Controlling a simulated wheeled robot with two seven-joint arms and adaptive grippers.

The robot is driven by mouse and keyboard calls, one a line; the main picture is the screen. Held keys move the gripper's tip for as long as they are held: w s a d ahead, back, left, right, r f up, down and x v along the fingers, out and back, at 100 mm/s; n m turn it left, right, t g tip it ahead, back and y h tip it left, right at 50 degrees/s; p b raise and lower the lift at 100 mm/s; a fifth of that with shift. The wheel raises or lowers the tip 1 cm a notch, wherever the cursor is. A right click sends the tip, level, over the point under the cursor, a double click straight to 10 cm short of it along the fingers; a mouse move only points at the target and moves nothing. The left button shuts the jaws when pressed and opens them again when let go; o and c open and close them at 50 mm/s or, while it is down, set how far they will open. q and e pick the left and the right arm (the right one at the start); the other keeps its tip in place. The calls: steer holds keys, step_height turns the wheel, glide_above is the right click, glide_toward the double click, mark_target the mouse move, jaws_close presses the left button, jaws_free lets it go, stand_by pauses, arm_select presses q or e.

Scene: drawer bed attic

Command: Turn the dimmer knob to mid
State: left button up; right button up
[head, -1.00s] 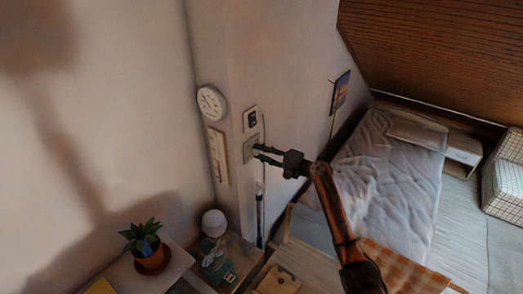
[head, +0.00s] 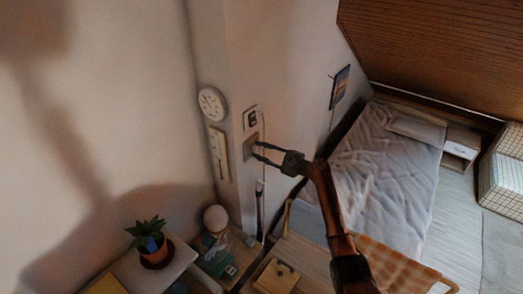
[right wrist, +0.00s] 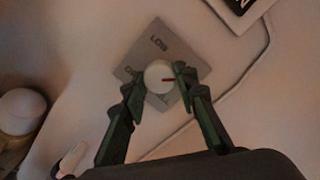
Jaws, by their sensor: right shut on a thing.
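The dimmer's grey square plate (right wrist: 150,45) is on the wall, with the word "LOW" readable on it and other lettering partly hidden. My left gripper is not in view.
A thermostat-like panel (head: 251,118) is just above the plate, and a cable runs down beside it. A round dial (head: 211,103) and a thermometer strip (head: 219,154) hang to the left. A lamp (head: 215,219) and a potted plant (head: 154,246) stand below.

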steer(key=shift+s+a+f, duration=0.15)
steer(key=shift+a, duration=0.05)
steer(key=o, duration=1.2)
steer(key=shift+a, duration=0.1)
steer(key=shift+c, duration=0.2)
steer(key=shift+d, duration=0.25)
steer(key=shift+d, duration=0.1)
steer(key=v, duration=1.1)
steer(key=shift+d, duration=0.3)
steer(key=shift+s, duration=0.1)
